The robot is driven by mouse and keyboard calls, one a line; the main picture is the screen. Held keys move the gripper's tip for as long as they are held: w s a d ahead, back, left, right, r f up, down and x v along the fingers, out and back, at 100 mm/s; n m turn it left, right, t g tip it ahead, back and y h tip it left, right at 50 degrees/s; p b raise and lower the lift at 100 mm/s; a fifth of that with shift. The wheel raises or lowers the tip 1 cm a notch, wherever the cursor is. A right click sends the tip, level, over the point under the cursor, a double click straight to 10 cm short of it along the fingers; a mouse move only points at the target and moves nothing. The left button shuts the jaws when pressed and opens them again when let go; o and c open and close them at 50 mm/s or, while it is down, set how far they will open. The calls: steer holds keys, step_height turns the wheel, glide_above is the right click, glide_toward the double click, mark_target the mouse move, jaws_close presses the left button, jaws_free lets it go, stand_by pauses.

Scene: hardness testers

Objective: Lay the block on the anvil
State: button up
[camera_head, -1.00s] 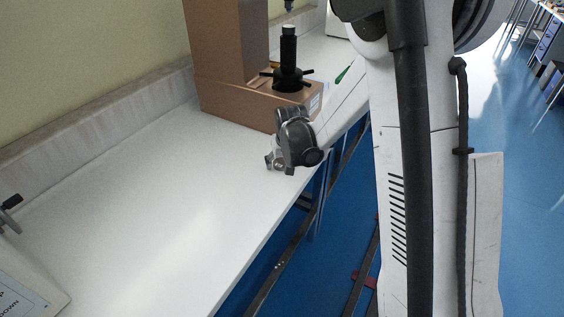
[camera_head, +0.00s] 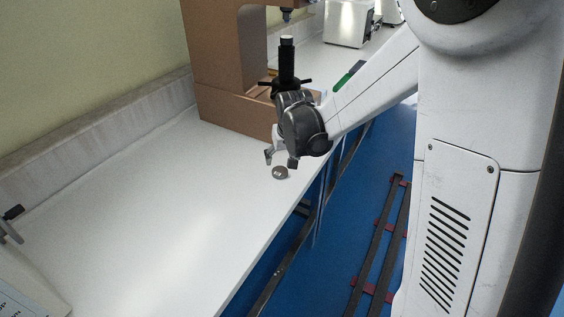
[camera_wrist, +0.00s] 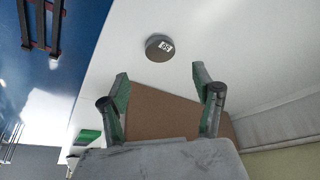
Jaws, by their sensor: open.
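The block is a small round grey disc (camera_head: 280,172) lying flat on the white bench near its front edge. It has a small white label, clearer in the wrist view (camera_wrist: 159,47). My gripper (camera_head: 282,160) is open and empty, above and just behind the disc in the head view. In the wrist view its two fingers (camera_wrist: 158,75) are spread apart, with the disc beyond their tips and not between them. The anvil is likely the top of the black spindle (camera_head: 287,62) on the brown hardness tester (camera_head: 228,50); nothing lies on it.
The white bench (camera_head: 150,215) is clear left of the disc. The tester's indenter (camera_head: 287,15) hangs above the spindle. A green object (camera_head: 349,75) lies behind my arm. Other machines stand at the far right and lower left (camera_head: 25,285).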

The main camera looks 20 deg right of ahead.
steer(key=s+r+t, duration=0.1)
steer(key=s+r, duration=1.2)
steer(key=s, duration=0.1)
steer(key=s+r+t, duration=0.1)
steer(key=s, duration=1.3)
steer(key=shift+s+t, duration=0.35)
steer(key=shift+t, duration=0.05)
steer(key=shift+o, duration=0.4)
steer(key=shift+r, duration=0.1)
